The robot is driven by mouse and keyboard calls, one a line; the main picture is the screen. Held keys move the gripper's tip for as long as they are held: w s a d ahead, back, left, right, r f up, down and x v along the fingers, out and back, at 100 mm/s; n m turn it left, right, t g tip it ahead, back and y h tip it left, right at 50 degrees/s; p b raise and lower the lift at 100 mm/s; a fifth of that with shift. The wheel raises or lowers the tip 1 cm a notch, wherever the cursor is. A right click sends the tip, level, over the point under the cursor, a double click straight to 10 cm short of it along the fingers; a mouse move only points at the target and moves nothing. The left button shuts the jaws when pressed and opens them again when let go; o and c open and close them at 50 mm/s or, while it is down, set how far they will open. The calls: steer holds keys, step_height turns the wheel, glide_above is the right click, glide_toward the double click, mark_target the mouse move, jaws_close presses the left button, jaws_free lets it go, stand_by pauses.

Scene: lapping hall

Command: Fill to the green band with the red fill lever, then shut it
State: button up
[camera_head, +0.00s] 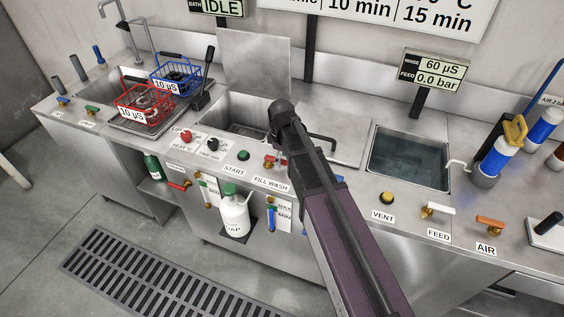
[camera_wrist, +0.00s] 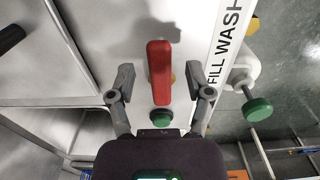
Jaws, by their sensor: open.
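The red fill lever (camera_head: 270,161) sits on the counter edge by the FILL WASH label (camera_head: 271,184), partly hidden by my arm in the head view. In the wrist view the red lever (camera_wrist: 160,70) lies lengthwise between my gripper's fingers. My gripper (camera_wrist: 166,88) is open, with a visible gap to the lever on both sides. In the head view my arm hides the gripper. A sight gauge (camera_head: 271,216) with blue liquid, a green mark and a MAX label is on the front panel below. Its level against the green band is too small to tell.
The wash tank (camera_head: 222,118) has its lid (camera_head: 255,70) raised. A green START button (camera_head: 243,155) sits left of the lever. Another red lever (camera_head: 180,185) is on the front, lower left. The IDLE display (camera_head: 222,8) is above.

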steer(key=shift+f, duration=0.25)
steer(key=shift+c, duration=0.2)
jaws_close()
steer(key=shift+a, duration=0.2)
